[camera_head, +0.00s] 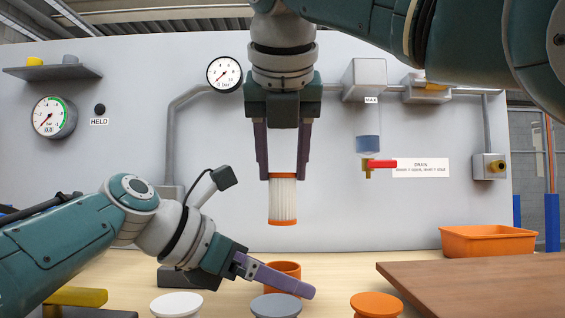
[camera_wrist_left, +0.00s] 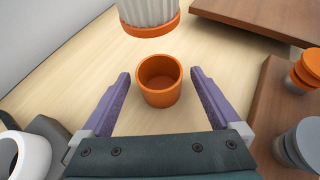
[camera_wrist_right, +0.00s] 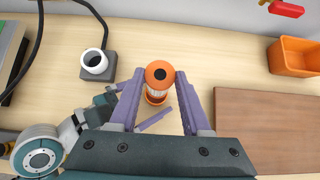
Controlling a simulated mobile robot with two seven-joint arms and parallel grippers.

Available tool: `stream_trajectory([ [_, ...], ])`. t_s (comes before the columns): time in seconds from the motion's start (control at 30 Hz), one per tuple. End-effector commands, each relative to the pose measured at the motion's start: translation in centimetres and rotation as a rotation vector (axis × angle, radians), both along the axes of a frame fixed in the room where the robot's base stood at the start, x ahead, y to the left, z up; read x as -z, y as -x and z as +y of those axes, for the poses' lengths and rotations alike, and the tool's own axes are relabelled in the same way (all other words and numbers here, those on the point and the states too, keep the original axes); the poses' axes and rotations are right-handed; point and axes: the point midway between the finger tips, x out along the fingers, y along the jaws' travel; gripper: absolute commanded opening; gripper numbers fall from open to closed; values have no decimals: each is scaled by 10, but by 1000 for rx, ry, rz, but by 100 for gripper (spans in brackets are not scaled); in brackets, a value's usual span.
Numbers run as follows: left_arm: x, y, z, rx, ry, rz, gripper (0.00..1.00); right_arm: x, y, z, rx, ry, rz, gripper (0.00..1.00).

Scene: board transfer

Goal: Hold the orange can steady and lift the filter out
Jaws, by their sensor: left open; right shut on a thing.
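The white pleated filter (camera_head: 282,200) with orange end caps hangs upright in the air, and its lower end also shows in the left wrist view (camera_wrist_left: 150,14). My right gripper (camera_head: 283,176) is shut on its top end. The orange can (camera_wrist_left: 159,82) stands open and empty on the table below the filter, and a gap shows between them. In the head view the can (camera_head: 287,267) is partly hidden behind a finger of my left gripper (camera_head: 304,286). That gripper is open, low over the table, with one finger on each side of the can and apart from it.
A brown board (camera_head: 480,282) lies at the right, with an orange bin (camera_head: 488,241) behind it. White (camera_head: 177,304), grey (camera_head: 276,306) and orange (camera_head: 376,304) round-topped pieces stand at the front. A wall panel with gauges and a red-handled drain valve (camera_head: 381,163) stands behind.

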Motion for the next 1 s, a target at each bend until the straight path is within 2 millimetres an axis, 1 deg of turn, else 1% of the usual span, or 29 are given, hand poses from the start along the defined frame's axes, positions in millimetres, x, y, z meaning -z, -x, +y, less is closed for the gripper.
stream_trajectory([
  [0.2, -1, 0, 1, -1, 1, -1, 97, 0, 0, 0, 0, 0, 0, 0],
  [0.37, -6, 5, 9, -1, 1, -3, 97, 0, 0, 0, 0, 0, 0, 0],
  [0.53, -17, 17, 27, -3, 0, -4, 97, 0, 0, 0, 0, 0, 0, 0],
  [0.8, -43, 44, 66, -3, -1, -4, 97, 0, 0, 0, 0, 0, 0, 0],
  [1.0, -55, 57, 84, -1, 0, 0, 97, 0, 0, 0, 0, 0, 0, 0],
])
